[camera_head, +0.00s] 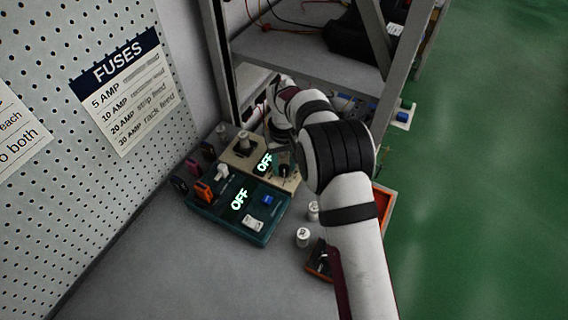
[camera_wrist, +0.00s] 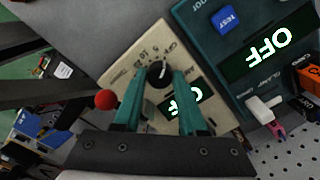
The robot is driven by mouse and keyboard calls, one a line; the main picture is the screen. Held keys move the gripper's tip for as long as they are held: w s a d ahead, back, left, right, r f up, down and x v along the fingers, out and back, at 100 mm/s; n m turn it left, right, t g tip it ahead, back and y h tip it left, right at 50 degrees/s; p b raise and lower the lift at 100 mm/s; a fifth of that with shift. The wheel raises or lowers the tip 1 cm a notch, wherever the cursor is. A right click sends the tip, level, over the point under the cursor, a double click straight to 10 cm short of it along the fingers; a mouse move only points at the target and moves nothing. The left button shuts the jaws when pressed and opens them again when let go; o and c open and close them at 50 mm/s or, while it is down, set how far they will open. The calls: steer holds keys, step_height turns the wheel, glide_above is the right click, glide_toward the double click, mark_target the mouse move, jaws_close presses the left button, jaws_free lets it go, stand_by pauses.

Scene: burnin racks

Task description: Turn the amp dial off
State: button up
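The amp dial (camera_wrist: 160,73) is a round black knob with a light pointer mark, on a beige panel (camera_wrist: 128,72) with printed numbers around it. The beige unit's lit display (camera_wrist: 181,101) reads OFF. In the wrist view the teal fingers of my gripper (camera_wrist: 159,82) stand apart, one on each side of the dial. I cannot tell whether they touch it. In the head view the beige unit (camera_head: 240,155) sits behind a teal unit, and my arm reaches over its right side and largely hides my gripper.
The teal unit (camera_head: 238,208) has its own OFF display, a blue button and a white switch. White cylinders (camera_head: 303,237) stand on the grey bench to its right. A red ball (camera_wrist: 106,99) shows left of my fingers. Rack posts (camera_head: 220,55) stand behind, a pegboard wall (camera_head: 60,190) at left.

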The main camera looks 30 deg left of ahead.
mark_target(284, 168)
steer(key=o, duration=0.4)
steer(key=shift+c, duration=0.2)
step_height(284, 168, up, 16)
steer(key=shift+f, duration=0.1)
